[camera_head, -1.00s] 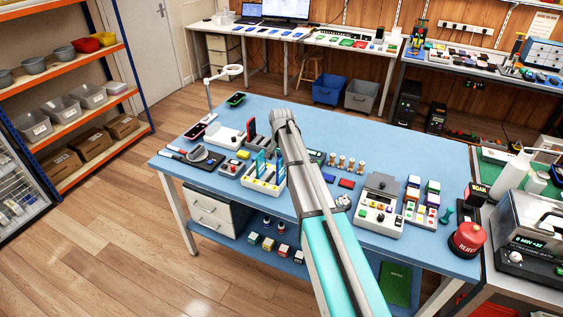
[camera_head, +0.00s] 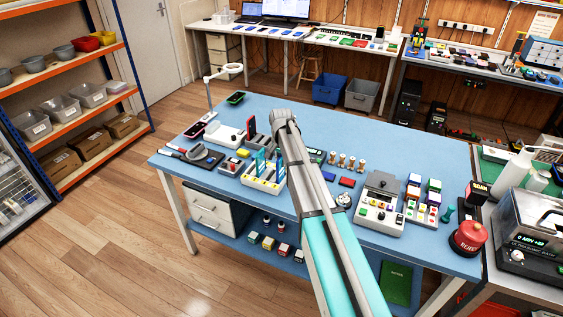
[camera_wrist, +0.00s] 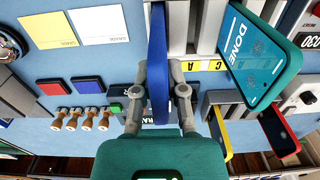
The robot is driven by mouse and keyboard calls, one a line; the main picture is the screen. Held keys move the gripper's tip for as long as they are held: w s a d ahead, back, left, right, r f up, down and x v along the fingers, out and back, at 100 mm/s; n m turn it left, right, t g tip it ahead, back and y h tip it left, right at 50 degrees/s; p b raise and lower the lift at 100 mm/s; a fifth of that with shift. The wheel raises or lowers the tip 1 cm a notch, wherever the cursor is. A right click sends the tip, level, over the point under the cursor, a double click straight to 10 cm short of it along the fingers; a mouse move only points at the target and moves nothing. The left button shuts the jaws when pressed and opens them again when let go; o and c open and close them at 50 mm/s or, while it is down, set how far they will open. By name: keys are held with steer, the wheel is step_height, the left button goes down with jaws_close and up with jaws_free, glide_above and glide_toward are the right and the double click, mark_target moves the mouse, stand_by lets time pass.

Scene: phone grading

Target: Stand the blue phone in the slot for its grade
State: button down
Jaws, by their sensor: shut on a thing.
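In the wrist view my gripper (camera_wrist: 160,98) is shut on the blue phone (camera_wrist: 158,50), which shows edge-on as a thin upright strip between the two fingers. A pale slotted rack (camera_wrist: 183,22) with yellow letter labels lies just right of it; A and C can be read. I cannot tell whether the phone's far end is inside a slot. A teal phone (camera_wrist: 262,58) with DONE on its screen stands at the rack's right part. In the head view the rack (camera_head: 262,184) is on the blue table, and my arm hides the gripper and the blue phone.
In the wrist view a red-edged phone (camera_wrist: 279,132) and a yellow-edged one (camera_wrist: 220,135) are at the right. Blue (camera_wrist: 88,85) and red (camera_wrist: 53,87) pads and several wooden-handled stamps (camera_wrist: 88,118) are at the left. A magnifier lamp (camera_head: 225,73) stands at the table's far left.

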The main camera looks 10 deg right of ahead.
steer(key=shift+f, duration=0.25)
stand_by(0.3)
steer(key=c, duration=0.6)
jaws_free()
steer(key=o, duration=0.3)
steer(key=shift+r, duration=0.1)
steer(key=shift+r+p, duration=0.55)
steer(key=shift+r, duration=0.1)
steer(key=shift+r, duration=0.2)
